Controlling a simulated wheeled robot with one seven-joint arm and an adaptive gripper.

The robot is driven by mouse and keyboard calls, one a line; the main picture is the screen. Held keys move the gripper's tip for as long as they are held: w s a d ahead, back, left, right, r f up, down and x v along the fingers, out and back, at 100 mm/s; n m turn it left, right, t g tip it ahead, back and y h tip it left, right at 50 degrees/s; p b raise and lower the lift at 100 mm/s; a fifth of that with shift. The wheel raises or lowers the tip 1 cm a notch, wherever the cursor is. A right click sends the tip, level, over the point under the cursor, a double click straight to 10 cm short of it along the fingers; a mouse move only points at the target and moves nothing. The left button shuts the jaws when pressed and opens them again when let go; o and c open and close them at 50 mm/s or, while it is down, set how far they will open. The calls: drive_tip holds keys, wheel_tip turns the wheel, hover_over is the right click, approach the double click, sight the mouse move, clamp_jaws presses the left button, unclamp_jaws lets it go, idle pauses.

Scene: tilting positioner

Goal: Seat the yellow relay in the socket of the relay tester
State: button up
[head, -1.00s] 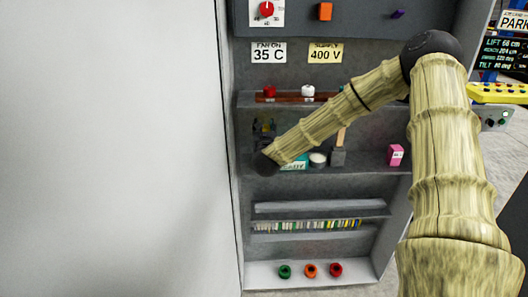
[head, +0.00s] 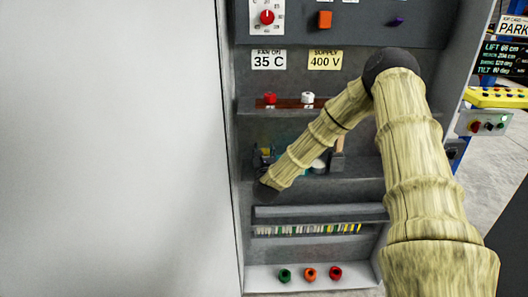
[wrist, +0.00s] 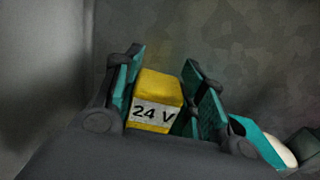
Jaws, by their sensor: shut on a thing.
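In the wrist view the yellow relay (wrist: 158,92), marked "24 V" on a white label, sits between the teal-padded fingers of my gripper (wrist: 160,75). My gripper is shut on it. In the head view my gripper (head: 263,158) is a small dark shape at the left of the middle shelf, partly behind my arm, and the relay cannot be made out there. I cannot identify the relay tester or its socket in either view. A teal thing (wrist: 255,140) lies right of the fingers in the wrist view; I cannot tell what it is.
A white round thing (head: 318,166) and a block with a wooden handle (head: 337,160) stand right of my forearm on the shelf. Red (head: 270,98) and white (head: 307,98) pieces sit on the shelf above. A tall pale panel (head: 115,150) closes off the left.

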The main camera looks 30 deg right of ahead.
drive_tip(key=shift+f, duration=0.1)
drive_tip(key=o, duration=1.1)
drive_tip(key=shift+r, duration=0.2)
drive_tip(key=shift+s+a+f, duration=0.1)
drive_tip(key=shift+s+f, duration=0.05)
drive_tip(key=shift+s, duration=0.05)
drive_tip(key=b+v, duration=0.3)
drive_tip(key=v, duration=0.8)
drive_tip(key=shift+s+a, duration=0.2)
drive_tip(key=shift+s, duration=0.05)
